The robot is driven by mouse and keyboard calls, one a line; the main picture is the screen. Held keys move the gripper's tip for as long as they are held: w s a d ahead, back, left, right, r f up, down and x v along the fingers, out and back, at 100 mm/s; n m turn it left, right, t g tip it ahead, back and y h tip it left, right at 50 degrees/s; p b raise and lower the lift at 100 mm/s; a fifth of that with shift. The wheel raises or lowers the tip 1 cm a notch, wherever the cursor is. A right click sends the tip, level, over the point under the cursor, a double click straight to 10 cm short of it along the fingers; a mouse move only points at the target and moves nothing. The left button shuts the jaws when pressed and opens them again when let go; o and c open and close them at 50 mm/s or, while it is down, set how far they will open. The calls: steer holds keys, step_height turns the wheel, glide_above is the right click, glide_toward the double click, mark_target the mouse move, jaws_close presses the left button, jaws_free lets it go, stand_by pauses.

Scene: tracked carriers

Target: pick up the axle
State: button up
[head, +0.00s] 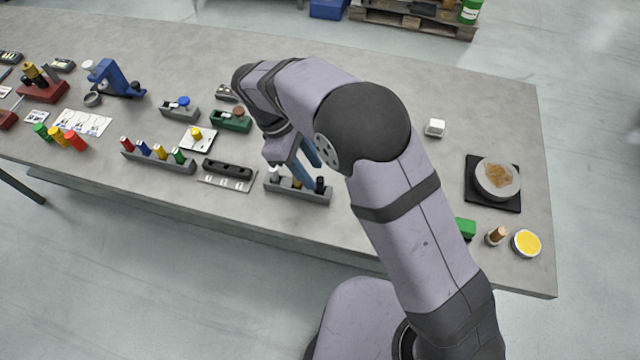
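I cannot make out with certainty which part is the axle; small parts here are hard to tell apart. My gripper (311,176) has blue fingers and points down over a grey rack (325,197) near the table's front edge. The rack holds a light grey piece (274,173), a yellow piece (297,183) and a black piece (320,185). The fingertips are close to the yellow and black pieces. Whether they touch one, and whether they are shut, I cannot tell. My arm covers part of the table behind and right of the rack.
Left of the rack are a black block on a plate (228,168) and a rack of coloured pegs (160,160). Behind them stand a green carrier (231,120) and a grey carrier (180,113). A dish on a black pad (497,178) stands right. The table's back middle is clear.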

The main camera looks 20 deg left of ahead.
mark_target(319, 179)
steer(key=shift+d+p+x, duration=0.2)
steer(key=shift+p+x, duration=1.15)
steer(key=shift+x, duration=0.65)
steer(key=shift+w+d+f, duration=0.1)
steer(key=shift+d+f, duration=0.1)
steer(key=shift+f, duration=0.35)
jaws_close()
